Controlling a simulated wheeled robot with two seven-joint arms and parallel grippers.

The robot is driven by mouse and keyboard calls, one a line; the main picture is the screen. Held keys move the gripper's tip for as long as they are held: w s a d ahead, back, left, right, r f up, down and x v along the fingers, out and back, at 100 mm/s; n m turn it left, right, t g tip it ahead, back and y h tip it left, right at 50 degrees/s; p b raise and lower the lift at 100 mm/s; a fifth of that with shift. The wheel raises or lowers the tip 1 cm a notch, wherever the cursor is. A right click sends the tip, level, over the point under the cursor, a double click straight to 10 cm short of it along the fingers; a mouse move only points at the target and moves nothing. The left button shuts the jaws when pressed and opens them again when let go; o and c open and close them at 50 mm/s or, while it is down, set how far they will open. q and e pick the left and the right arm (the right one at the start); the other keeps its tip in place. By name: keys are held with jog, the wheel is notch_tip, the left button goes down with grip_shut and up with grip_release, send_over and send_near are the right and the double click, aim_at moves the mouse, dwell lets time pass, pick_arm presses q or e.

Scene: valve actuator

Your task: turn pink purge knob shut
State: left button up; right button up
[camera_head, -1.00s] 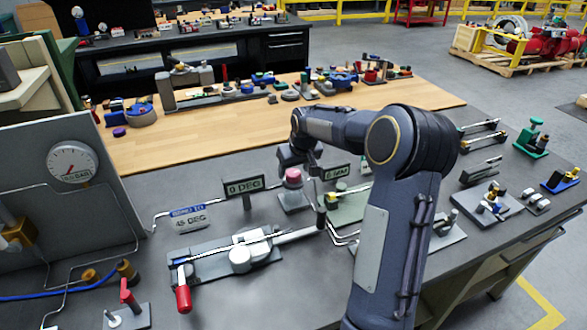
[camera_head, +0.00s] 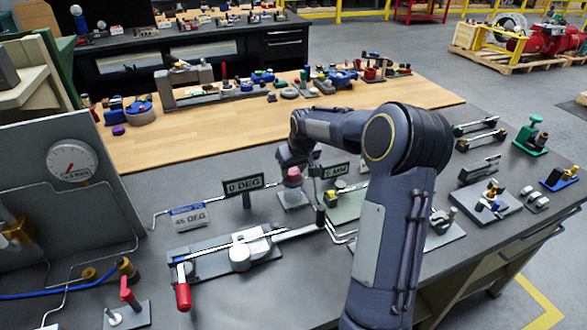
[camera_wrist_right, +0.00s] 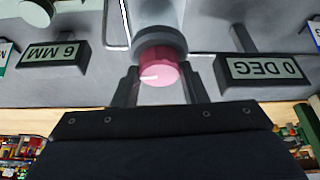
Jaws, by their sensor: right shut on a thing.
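The pink knob (camera_head: 293,176) sits on a small grey base behind the lever assembly in the head view. In the right wrist view the pink knob (camera_wrist_right: 158,70) carries a white mark pointing left, below a grey round collar. My right gripper (camera_head: 295,168) is at the knob; in the wrist view its dark fingers (camera_wrist_right: 160,88) stand on either side of it, shut on it. In the head view the gripper partly hides the knob. My left gripper is not in view.
A 0 DEG sign (camera_head: 243,187) and a 6 MM sign (camera_wrist_right: 53,55) stand close on either side of the knob. A red-handled lever assembly (camera_head: 240,252) lies in front. A pressure gauge (camera_head: 73,162) is on the panel at left.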

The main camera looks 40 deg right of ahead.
jog(key=n, duration=0.2)
jog(key=n+y, duration=0.1)
jog(key=shift+d+n+y, duration=0.2)
jog(key=shift+n+y, duration=0.1)
jog(key=shift+n, duration=0.1)
jog(key=n, duration=0.2)
jog(key=n+y, duration=0.1)
jog(key=n, duration=0.1)
jog(key=shift+w+d+n+y, duration=0.1)
jog(key=shift+n+y, duration=0.2)
jog(key=n+g+y+p, duration=0.1)
jog(key=n, duration=0.2)
jog(key=shift+r+n, duration=0.1)
jog(key=shift+n, duration=0.2)
jog(key=shift+w+d+n+g+y+p, duration=0.1)
jog(key=shift+n+g+y+p, duration=0.25)
jog(key=shift+n, duration=0.75)
jog(key=shift+w+n+g+y+p, duration=0.15)
jog(key=shift+n+g+p, duration=0.4)
jog(key=shift+n, duration=0.55)
jog(key=shift+s, duration=0.1)
jog(key=o, duration=1)
